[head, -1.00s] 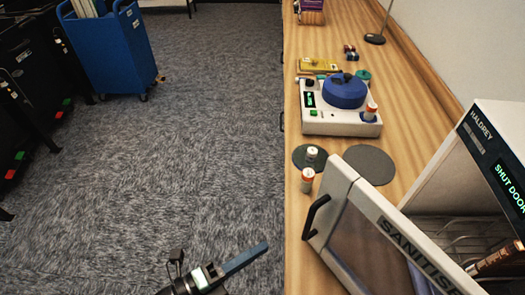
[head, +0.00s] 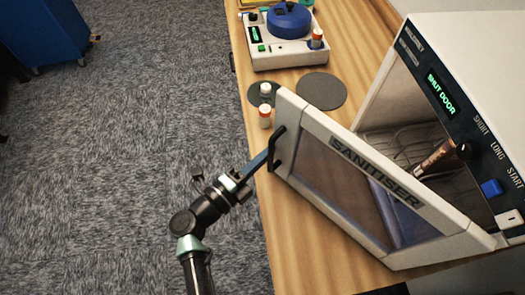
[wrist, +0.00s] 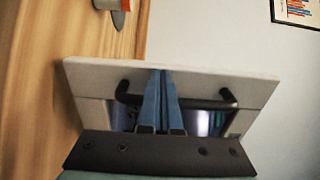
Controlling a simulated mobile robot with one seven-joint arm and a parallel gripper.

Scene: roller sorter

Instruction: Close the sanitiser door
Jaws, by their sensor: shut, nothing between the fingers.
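The sanitiser (head: 470,50) is a white box with a dark control panel whose display reads "SHUT DOOR". Its white-framed door (head: 340,125), labelled SANITISER, stands wide open over the wooden counter, with a dark window. The black bar handle (head: 279,150) is on the door's free edge. My gripper (head: 268,155) has its blue fingers shut and empty, with the tips at the handle. In the wrist view the fingers (wrist: 161,100) cross the handle (wrist: 205,103) near its middle; I cannot tell whether they touch it. A brown-labelled object (head: 435,157) shows inside the chamber.
Two small capped bottles (head: 265,115) and dark round mats (head: 321,91) are on the counter (head: 285,235) beyond the door. A white device with a blue round top (head: 290,20) stands further back. Grey carpet (head: 130,150) is clear to the left; a blue cart (head: 38,30) stands beyond.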

